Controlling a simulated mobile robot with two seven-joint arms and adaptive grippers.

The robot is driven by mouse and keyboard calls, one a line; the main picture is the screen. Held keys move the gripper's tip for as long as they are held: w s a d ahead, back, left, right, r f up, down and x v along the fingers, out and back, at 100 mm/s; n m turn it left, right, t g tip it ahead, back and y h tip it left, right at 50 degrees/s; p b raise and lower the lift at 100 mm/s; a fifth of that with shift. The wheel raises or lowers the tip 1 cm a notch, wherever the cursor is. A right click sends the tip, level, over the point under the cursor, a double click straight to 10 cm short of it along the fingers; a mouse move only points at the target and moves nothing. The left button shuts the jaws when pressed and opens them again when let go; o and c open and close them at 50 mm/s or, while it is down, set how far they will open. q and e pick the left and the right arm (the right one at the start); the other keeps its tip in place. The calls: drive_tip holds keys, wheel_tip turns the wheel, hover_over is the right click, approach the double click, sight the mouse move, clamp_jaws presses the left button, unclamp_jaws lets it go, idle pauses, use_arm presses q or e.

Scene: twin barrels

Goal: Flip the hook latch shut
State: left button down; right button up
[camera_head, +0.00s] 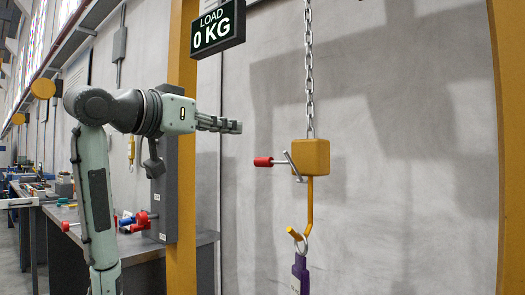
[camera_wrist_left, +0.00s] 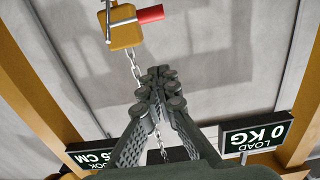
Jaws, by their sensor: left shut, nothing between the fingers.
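A yellow hook block (camera_head: 316,157) hangs on a chain (camera_head: 309,75). A grey metal latch lever (camera_head: 292,164) with a red handle (camera_head: 263,162) sits on its left side, the handle pointing left. Below is the yellow hook (camera_head: 310,205), with a metal ring (camera_head: 302,244) of a purple item (camera_head: 300,272) at its tip. In the left wrist view, the block (camera_wrist_left: 125,36) and red handle (camera_wrist_left: 150,14) show at the top. My left gripper (camera_head: 238,127) is shut and empty, up and left of the handle, apart from it. It also shows in the left wrist view (camera_wrist_left: 160,76). My right gripper is out of view.
A load display (camera_head: 217,27) reading 0 KG hangs above my left gripper. Yellow posts (camera_head: 183,60) stand left and right. A grey bench (camera_head: 205,240) with red-handled controls (camera_head: 140,220) is at lower left. The space between my gripper and the block is clear.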

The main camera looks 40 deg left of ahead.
use_arm(q)
drive_tip(key=p, duration=0.2)
hover_over(261, 160)
drive_tip(key=shift+f, duration=0.15)
drive_tip(key=shift+s+f, duration=0.2)
drive_tip(key=shift+f, duration=0.8)
drive_tip(key=shift+s+f, duration=0.15)
drive_tip(key=shift+f, duration=0.8)
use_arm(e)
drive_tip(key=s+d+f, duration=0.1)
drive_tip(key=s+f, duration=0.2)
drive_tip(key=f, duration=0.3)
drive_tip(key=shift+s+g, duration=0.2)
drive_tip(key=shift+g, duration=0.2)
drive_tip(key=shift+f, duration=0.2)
